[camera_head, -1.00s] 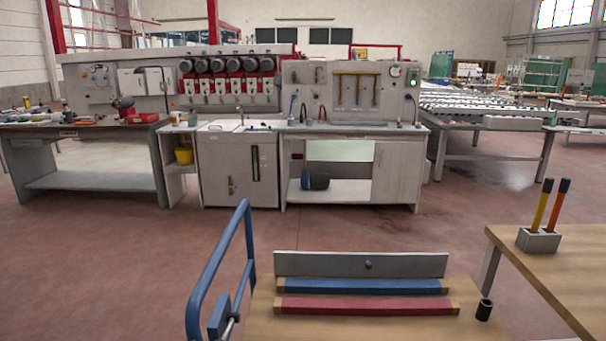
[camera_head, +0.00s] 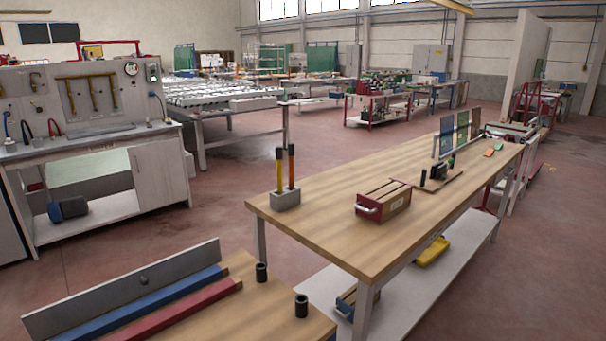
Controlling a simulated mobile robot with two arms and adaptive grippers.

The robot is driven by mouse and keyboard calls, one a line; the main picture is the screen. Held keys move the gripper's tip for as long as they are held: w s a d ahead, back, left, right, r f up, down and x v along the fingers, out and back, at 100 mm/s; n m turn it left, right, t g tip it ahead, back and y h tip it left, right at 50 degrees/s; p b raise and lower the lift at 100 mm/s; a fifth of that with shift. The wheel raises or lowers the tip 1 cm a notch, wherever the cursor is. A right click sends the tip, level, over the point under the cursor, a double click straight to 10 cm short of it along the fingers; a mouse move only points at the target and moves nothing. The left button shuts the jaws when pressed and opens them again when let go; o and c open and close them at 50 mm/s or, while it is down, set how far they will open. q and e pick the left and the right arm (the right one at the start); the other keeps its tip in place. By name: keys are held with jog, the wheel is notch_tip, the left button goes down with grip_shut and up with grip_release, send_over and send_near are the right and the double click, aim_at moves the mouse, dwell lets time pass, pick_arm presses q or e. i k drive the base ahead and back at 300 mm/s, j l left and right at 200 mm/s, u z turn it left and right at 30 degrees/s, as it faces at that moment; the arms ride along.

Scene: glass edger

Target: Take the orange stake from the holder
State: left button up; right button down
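The holder rests near the left corner of a long wooden table (camera_head: 330,220). Neither of my grippers shows in the head view.
A nearer wooden bench with a blue bar (camera_head: 150,305), a red bar (camera_head: 165,315) and two black cups (camera_head: 261,272) is at the lower left. A red box (camera_head: 383,202) sits right of the holder. Open floor (camera_head: 225,210) lies left of the table.

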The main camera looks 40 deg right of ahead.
aim_at(290, 146)
jog(key=z, duration=1)
